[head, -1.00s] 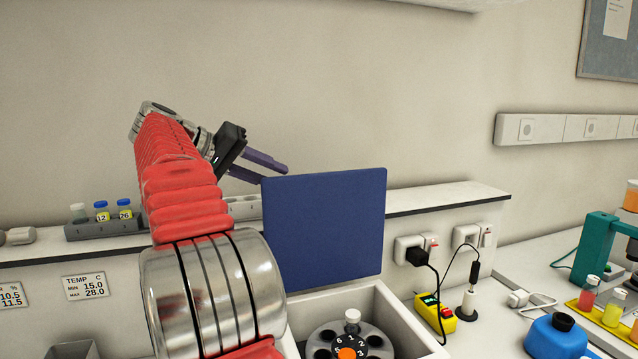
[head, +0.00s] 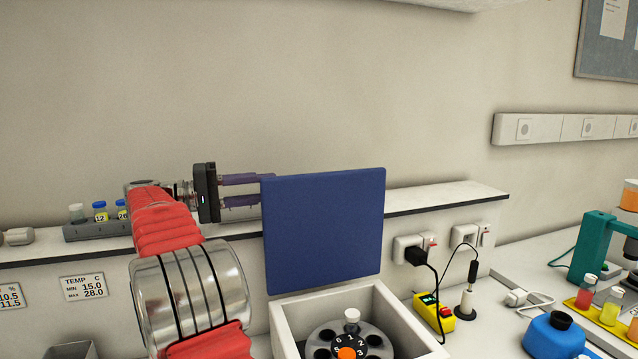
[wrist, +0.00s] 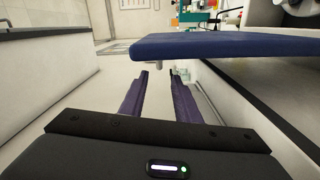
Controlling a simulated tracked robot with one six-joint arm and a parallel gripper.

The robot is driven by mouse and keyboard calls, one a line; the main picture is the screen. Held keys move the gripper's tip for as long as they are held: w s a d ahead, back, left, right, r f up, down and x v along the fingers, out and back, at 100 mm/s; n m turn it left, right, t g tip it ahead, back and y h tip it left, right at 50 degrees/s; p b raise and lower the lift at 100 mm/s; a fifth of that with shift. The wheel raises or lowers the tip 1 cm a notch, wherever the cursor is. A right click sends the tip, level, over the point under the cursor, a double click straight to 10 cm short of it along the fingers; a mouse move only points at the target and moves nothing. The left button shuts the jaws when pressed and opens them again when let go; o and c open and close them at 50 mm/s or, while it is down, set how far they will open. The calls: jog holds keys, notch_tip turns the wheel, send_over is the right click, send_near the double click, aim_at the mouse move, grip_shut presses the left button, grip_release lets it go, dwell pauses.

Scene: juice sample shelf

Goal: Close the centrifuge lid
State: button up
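The centrifuge lid (head: 323,228) is a dark blue square panel standing upright at the back of the white centrifuge box (head: 405,322). It also shows in the wrist view as a blue slab (wrist: 230,45). The fingertips look behind the lid's edge; contact cannot be told.
A shelf ledge (head: 440,199) runs along the wall behind the lid. A tube rack (head: 95,231) stands on it at left. Right of the box are a yellow device (head: 434,314) with a cable, a blue bottle (head: 556,337) and a teal instrument (head: 597,247).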

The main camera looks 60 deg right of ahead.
aim_at(319, 184)
jog(key=x, duration=1.3)
jog(key=shift+s+d, duration=0.25)
jog(key=shift+f, duration=0.1)
grip_shut()
jog(key=shift+f, duration=0.1)
jog(key=shift+d, duration=0.15)
